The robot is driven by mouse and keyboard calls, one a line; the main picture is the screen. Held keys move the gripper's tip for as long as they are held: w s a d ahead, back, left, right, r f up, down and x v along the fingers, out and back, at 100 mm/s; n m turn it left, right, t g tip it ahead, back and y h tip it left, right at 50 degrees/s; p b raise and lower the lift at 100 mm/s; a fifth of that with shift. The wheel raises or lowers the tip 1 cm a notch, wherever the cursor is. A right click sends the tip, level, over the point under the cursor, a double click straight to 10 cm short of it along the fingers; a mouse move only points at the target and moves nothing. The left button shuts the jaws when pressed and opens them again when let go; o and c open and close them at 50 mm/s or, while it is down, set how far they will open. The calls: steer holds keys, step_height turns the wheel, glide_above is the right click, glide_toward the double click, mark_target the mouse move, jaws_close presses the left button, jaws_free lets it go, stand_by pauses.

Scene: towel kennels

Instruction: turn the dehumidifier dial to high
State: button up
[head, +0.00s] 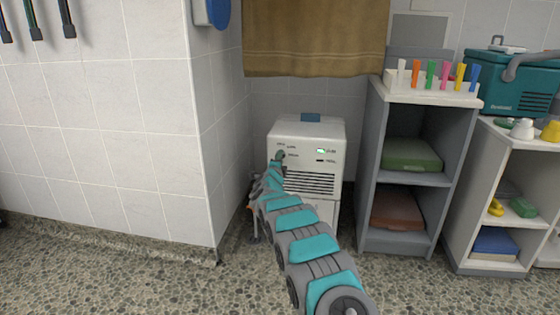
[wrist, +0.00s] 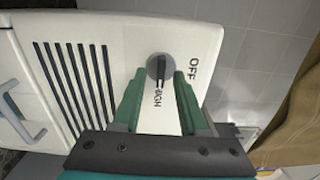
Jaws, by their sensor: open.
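The white dehumidifier (head: 312,131) stands in the alcove in the head view, and its front panel (wrist: 115,40) fills much of the wrist view. Its round grey dial (wrist: 157,66) has a dark bar-shaped grip, lying roughly lengthwise between my fingers. The label "OFF" is to the right of the dial; "HIGH", partly hidden, is on the fingers' side. I cannot tell which end of the bar is the pointer. My gripper (wrist: 160,78) is open, its green fingertips on either side of the dial; contact is unclear. In the head view my gripper (head: 280,157) covers the dial.
A tiled wall corner (head: 212,150) stands close left of my arm. A grey shelf unit (head: 374,170) stands right of the dehumidifier. A brown towel (head: 315,40) hangs above it. The dehumidifier's vent slots (wrist: 75,85) lie left of my fingers in the wrist view.

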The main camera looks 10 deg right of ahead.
steer(key=shift+s, duration=0.1)
steer(key=v, duration=0.7)
steer(key=shift+s, duration=0.25)
steer(key=shift+a, duration=0.1)
